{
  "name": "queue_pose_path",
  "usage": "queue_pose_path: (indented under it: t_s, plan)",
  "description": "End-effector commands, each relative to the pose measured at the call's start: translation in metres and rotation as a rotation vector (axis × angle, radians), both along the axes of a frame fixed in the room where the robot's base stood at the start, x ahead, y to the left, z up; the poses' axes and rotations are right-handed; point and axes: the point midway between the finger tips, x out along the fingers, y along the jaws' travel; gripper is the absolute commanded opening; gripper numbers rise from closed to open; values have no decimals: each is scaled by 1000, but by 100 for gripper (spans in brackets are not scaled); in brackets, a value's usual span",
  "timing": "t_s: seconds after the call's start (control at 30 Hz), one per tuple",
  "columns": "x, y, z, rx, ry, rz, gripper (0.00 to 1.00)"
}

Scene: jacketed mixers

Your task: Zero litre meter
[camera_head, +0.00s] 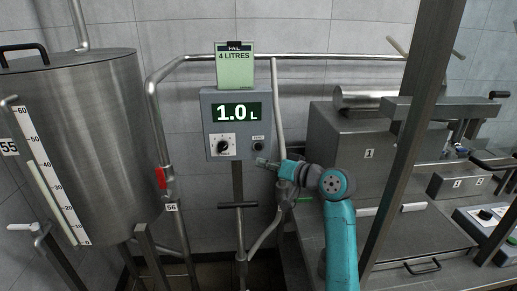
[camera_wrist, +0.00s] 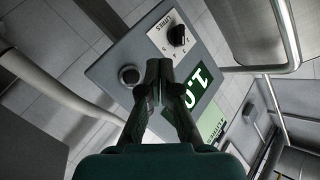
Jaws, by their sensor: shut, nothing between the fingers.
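The litre meter is a grey box (camera_head: 212,124) on a post, with a lit display (camera_head: 237,112) reading 1.0 L. A black dial knob (camera_head: 223,147) is at its lower left and a small dark round button (camera_head: 258,143) at its lower right. My gripper (camera_head: 262,162) is shut and empty, just below the button at the box's lower right corner. In the wrist view, the button (camera_wrist: 129,76) lies left of my fingertips (camera_wrist: 159,68), and the knob (camera_wrist: 178,35) is above them. The picture does not clearly show whether the fingertips touch the panel.
A green card (camera_head: 235,69) reading 4 LITRES stands above the box. A steel tank (camera_head: 90,120) with a litre scale is at left. A pipe rail (camera_head: 300,58) runs behind the box, with a pale hose (camera_head: 276,110) beside it. Steel machinery (camera_head: 345,135) stands right.

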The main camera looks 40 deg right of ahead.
Motion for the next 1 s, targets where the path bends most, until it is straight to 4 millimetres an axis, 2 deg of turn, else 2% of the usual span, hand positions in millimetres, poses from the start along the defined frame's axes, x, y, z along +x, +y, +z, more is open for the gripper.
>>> queue_pose_path:
  t_s: [0.2,0.43,1.0]
  plan:
    - [24,-16,0,0,1,1,0]
    - [41,-28,0,-1,1,1,0]
    - [48,-32,0,0,1,1,0]
